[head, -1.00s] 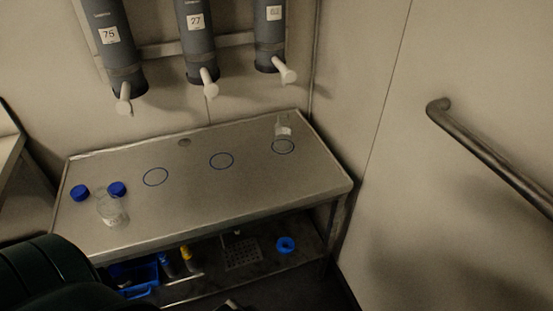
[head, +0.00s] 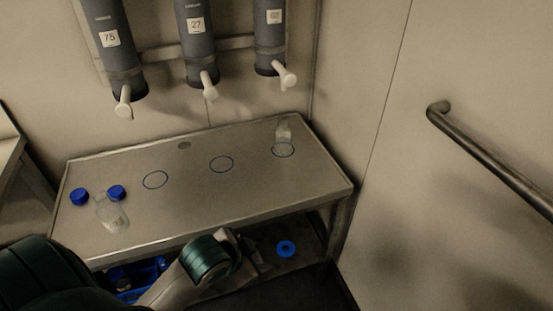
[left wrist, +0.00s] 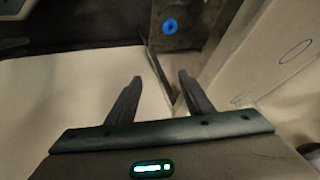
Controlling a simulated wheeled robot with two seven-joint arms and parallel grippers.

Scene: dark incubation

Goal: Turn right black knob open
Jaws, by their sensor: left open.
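Three grey cylinders hang on the wall in the head view, each with a pale lever-like knob at its lower end. The right knob (head: 285,73) is under the right cylinder (head: 269,35) and points down to the right; it looks white, not black. The middle knob (head: 208,84) and left knob (head: 124,102) are similar. My left gripper (left wrist: 160,76) is open and empty in the left wrist view, its two dark fingers apart. In the head view my left arm is low at the table's front edge, well below the knobs. My right gripper is not seen.
A metal table (head: 120,170) has blue circles marked on it. A clear bottle (head: 283,133) stands at the right circle; another clear bottle (head: 112,215) stands front left near two blue caps (head: 79,196). A wall handrail (head: 490,155) is at right. A blue ring (head: 285,249) lies below.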

